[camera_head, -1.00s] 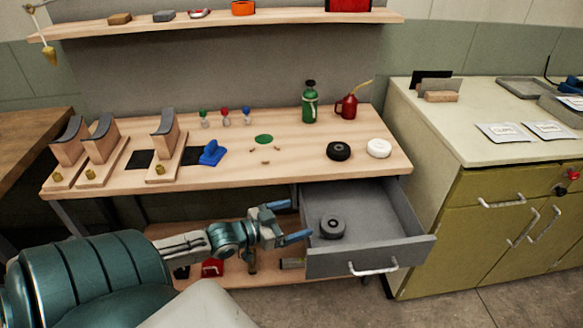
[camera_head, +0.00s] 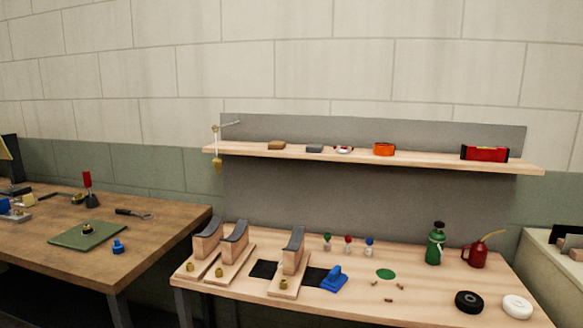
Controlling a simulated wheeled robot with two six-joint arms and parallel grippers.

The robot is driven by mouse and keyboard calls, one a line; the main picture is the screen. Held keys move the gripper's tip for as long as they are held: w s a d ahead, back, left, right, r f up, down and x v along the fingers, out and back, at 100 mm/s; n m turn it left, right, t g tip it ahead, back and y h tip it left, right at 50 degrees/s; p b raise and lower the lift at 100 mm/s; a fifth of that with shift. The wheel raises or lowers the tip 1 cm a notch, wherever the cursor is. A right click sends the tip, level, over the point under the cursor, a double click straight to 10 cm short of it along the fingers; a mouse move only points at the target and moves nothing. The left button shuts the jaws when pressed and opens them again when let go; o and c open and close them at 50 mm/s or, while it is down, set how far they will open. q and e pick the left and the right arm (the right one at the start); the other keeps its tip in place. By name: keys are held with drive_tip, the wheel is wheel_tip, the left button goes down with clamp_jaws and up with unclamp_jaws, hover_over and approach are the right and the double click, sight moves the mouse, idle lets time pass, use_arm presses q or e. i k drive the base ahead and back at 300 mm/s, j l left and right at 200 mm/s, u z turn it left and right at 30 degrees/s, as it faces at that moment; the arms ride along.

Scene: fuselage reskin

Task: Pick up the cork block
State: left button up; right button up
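A small tan-brown block, which looks like the cork block (camera_head: 276,145), lies near the left end of the wall shelf (camera_head: 400,160). A grey block (camera_head: 314,148) lies just to its right. Neither of my grippers shows in the head view now, so I cannot see their state or how far they are from the block.
Along the shelf are a small red-and-white item (camera_head: 344,149), an orange ring (camera_head: 384,149) and a red case (camera_head: 485,153). A yellow plumb bob (camera_head: 217,166) hangs at its left end. The workbench (camera_head: 345,308) below holds stands, bottles and tape rolls.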

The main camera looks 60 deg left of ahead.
sight(278, 145)
drive_tip(key=i+u, duration=0.1)
drive_tip(key=u, duration=0.25)
drive_tip(key=i+l+u, duration=0.1)
drive_tip(key=u, duration=0.25)
drive_tip(key=l+u, duration=0.15)
drive_tip(key=u, duration=0.2)
drive_tip(key=i, duration=0.05)
